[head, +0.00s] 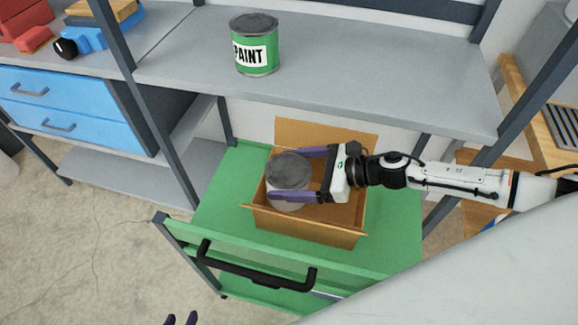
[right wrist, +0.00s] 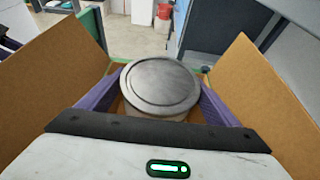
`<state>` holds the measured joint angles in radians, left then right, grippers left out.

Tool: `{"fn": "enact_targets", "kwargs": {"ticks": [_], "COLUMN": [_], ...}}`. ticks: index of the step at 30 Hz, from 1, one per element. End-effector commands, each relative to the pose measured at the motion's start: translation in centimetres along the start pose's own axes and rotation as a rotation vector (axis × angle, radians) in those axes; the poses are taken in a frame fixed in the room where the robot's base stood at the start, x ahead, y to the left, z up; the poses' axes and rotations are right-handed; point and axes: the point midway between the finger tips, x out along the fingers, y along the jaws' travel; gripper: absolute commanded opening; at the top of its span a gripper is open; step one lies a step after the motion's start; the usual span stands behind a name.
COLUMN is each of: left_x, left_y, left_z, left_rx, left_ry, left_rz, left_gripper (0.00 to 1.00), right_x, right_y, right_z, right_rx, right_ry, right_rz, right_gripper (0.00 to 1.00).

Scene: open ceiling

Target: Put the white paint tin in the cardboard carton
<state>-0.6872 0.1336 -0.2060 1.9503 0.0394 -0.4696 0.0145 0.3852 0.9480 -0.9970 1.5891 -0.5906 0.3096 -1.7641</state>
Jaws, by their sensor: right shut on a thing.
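The white paint tin (head: 289,171) shows mostly its round grey lid, with little of its white side in sight. It is within the open cardboard carton (head: 335,231), at the carton's left part in the head view. My right gripper (head: 287,175) is shut on the tin, with one purple finger on each side. The lid (right wrist: 160,82) shows between the fingers in the right wrist view, with carton flaps (right wrist: 52,82) at both sides. Whether the tin's base touches the carton floor is hidden.
The carton stands on a green cart (head: 225,210) with a black handle (head: 255,277). A green paint tin (head: 254,45) stands on the grey shelf (head: 380,75) above. Dark shelf posts rise around the cart. A blue drawer unit (head: 75,110) is at left.

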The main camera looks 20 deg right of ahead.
Motion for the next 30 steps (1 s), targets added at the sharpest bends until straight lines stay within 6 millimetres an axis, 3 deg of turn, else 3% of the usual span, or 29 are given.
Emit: {"fn": "enact_targets", "kwargs": {"ticks": [9, 23, 24, 26, 30], "left_x": [0.6, 0.8, 0.8, 0.7, 0.7], "left_y": [0.0, 0.0, 0.0, 0.0, 0.0], "left_z": [0.6, 0.5, 0.4, 0.3, 0.1], "left_rx": [0.001, 0.001, 0.002, 0.002, 0.002], "left_ry": [-0.003, 0.004, 0.005, 0.005, 0.008], "left_rz": [0.000, -0.001, -0.001, -0.001, -0.001], "left_gripper": [0.31, 0.31, 0.31, 0.31, 0.31], "right_x": [1.4, 1.6, 1.6, 1.5, 1.6], "right_y": [-0.1, -0.1, 0.0, 0.0, 0.0], "right_z": [-2.8, -3.5, -3.9, -3.8, -3.8], "right_rx": [0.001, -0.001, 0.001, 0.001, 0.001], "right_ry": [-0.008, -0.008, 0.001, 0.001, 0.001], "right_rz": [0.000, 0.000, 0.000, 0.000, 0.000], "right_gripper": [0.24, 0.24, 0.88, 0.98, 1.00]}}
